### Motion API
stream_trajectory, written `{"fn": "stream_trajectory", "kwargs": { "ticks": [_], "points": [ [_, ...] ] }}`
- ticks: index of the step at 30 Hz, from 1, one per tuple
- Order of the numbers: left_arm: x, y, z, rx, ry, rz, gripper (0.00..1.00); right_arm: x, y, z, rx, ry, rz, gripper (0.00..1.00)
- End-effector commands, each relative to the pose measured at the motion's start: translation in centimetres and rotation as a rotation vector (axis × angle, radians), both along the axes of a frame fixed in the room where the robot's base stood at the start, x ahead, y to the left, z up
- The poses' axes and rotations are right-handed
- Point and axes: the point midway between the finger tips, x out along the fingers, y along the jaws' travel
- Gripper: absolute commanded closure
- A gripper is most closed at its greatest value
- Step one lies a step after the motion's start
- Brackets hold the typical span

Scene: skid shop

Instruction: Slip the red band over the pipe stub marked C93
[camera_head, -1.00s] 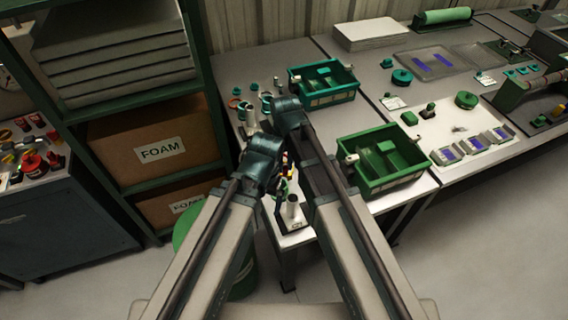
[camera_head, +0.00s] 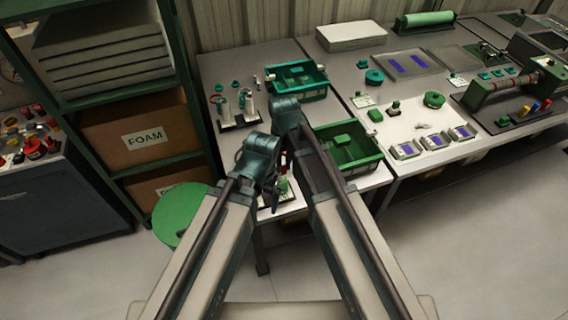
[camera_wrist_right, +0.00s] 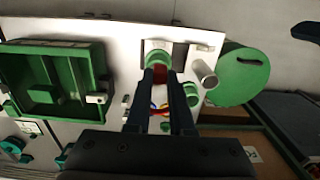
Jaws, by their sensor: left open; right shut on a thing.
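My right gripper (camera_wrist_right: 162,76) is shut on the red band (camera_wrist_right: 160,73), at its fingertips in the right wrist view. A pale pipe stub (camera_wrist_right: 203,74) stands beside the fingers, apart from the band. No C93 marking is readable. My left gripper (camera_head: 268,190) is open, low over the near table end; its fingers are partly hidden by the arm.
Two more pale stubs (camera_head: 223,108) stand on plates farther back. A green bin (camera_head: 350,150) is close on the right, another green bin (camera_head: 297,80) behind it. A green drum (camera_head: 181,214) and a shelf with a FOAM box (camera_head: 140,138) stand left of the table.

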Motion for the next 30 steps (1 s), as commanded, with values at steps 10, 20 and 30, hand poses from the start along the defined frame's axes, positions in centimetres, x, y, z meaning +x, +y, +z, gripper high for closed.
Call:
{"fn": "stream_trajectory", "kwargs": {
  "ticks": [10, 20, 30],
  "points": [
    [0.0, 0.0, -2.7, 0.000, 0.000, 0.000, 0.00, 0.0, 0.0, -2.7, 0.000, 0.000, 0.000, 1.00],
    [0.0, 0.0, -4.9, 0.000, 0.000, 0.000, 0.00, 0.0, 0.0, -4.9, 0.000, 0.000, 0.000, 1.00],
    [0.0, 0.0, -4.9, 0.000, 0.000, 0.000, 0.00, 0.0, 0.0, -4.9, 0.000, 0.000, 0.000, 1.00]
  ]
}}
